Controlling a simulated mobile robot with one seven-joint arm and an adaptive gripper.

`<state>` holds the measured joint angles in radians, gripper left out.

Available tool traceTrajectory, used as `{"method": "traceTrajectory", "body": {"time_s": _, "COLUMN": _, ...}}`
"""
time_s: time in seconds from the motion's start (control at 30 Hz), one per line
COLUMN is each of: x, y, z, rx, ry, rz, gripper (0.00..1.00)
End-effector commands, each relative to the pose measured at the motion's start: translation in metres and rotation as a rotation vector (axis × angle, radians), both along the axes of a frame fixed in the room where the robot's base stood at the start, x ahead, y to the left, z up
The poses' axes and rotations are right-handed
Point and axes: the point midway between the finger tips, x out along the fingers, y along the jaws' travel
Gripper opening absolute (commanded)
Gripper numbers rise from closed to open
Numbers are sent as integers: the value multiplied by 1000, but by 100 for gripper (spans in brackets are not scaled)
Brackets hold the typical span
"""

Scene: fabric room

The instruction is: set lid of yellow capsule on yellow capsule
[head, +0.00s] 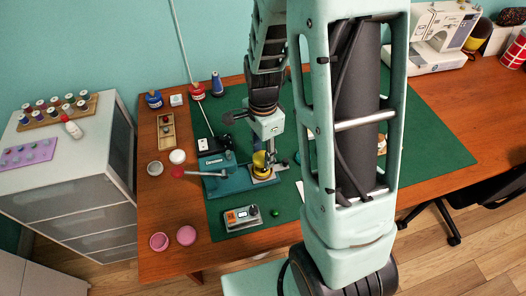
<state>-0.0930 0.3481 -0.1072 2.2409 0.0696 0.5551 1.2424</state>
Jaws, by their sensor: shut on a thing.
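The yellow capsule (262,168) is small and sits at the teal machine on the green mat, below my gripper. My gripper (266,152) points straight down over it, its fingers close together. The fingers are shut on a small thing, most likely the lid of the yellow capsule. The fingers and the small size hide the lid's outline. I cannot tell whether the lid touches the capsule or is apart from it.
The teal machine (222,184) has a lever with a red knob (178,172) reaching left. A small grey device (242,217) lies in front. Pink round pieces (186,235) lie at the table's front left. A sewing machine (440,38) stands at the back right. My arm hides the mat's middle.

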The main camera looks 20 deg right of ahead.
Motion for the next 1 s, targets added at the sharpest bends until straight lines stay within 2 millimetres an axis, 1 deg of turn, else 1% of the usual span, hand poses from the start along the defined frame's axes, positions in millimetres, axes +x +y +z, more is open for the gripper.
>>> {"method": "traceTrajectory", "body": {"time_s": 0.53, "x": 0, "y": 0, "z": -1, "rx": 0, "ry": 0, "rz": 0, "gripper": 28}}
{"method": "traceTrajectory", "body": {"time_s": 0.57, "x": 0, "y": 0, "z": 0, "rx": 0, "ry": 0, "rz": 0, "gripper": 40}}
{"method": "traceTrajectory", "body": {"time_s": 0.6, "x": 0, "y": 0, "z": 0, "rx": 0, "ry": 0, "rz": 0, "gripper": 44}}
{"method": "traceTrajectory", "body": {"time_s": 0.87, "x": 0, "y": 0, "z": 0, "rx": 0, "ry": 0, "rz": 0, "gripper": 45}}
{"method": "traceTrajectory", "body": {"time_s": 1.0, "x": 0, "y": 0, "z": 5, "rx": 0, "ry": 0, "rz": 0, "gripper": 45}}
